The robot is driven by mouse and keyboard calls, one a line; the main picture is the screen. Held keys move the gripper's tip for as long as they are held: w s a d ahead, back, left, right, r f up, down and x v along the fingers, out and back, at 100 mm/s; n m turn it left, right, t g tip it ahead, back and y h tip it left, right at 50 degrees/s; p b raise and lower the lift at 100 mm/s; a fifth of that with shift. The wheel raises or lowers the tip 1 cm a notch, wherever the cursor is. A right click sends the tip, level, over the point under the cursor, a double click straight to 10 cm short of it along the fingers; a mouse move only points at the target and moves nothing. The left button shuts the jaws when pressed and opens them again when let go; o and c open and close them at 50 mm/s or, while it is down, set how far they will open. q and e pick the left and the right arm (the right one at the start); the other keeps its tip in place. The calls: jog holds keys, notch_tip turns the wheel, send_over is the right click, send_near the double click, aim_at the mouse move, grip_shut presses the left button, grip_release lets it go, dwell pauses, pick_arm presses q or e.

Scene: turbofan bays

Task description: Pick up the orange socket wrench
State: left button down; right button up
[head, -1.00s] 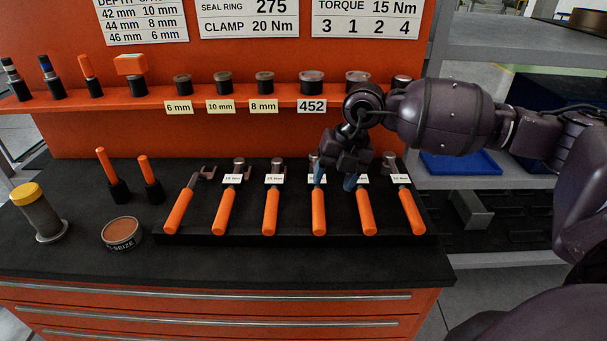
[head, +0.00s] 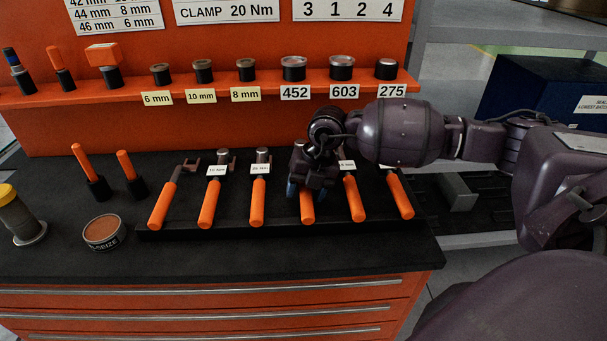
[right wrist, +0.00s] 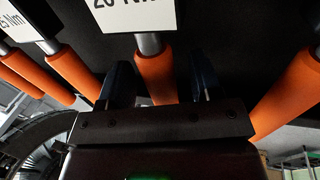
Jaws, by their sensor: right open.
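Several orange-handled wrenches lie in a row on a black tray (head: 150,234); the leftmost wrench (head: 163,205) has a forked head, and others carry white torque labels. My right gripper (head: 306,190) is open over the fourth wrench from the left (head: 307,209), whose head is hidden behind it. In the right wrist view my two dark fingers (right wrist: 161,84) stand on either side of an orange handle (right wrist: 155,75) with a partly cut-off label starting "20" (right wrist: 133,12). I cannot tell whether they touch it. My left gripper is not in view.
A neighbouring orange handle (right wrist: 285,95) lies close on the right in the right wrist view. An orange shelf (head: 215,92) with sockets stands behind the tray. A tin (head: 104,232) and a yellow-capped bottle (head: 20,213) stand at left on the black worktop (head: 200,257).

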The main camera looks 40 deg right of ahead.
jog(key=shift+x, duration=1.05)
jog(key=shift+c, duration=0.4)
grip_shut()
jog(key=shift+r, duration=0.1)
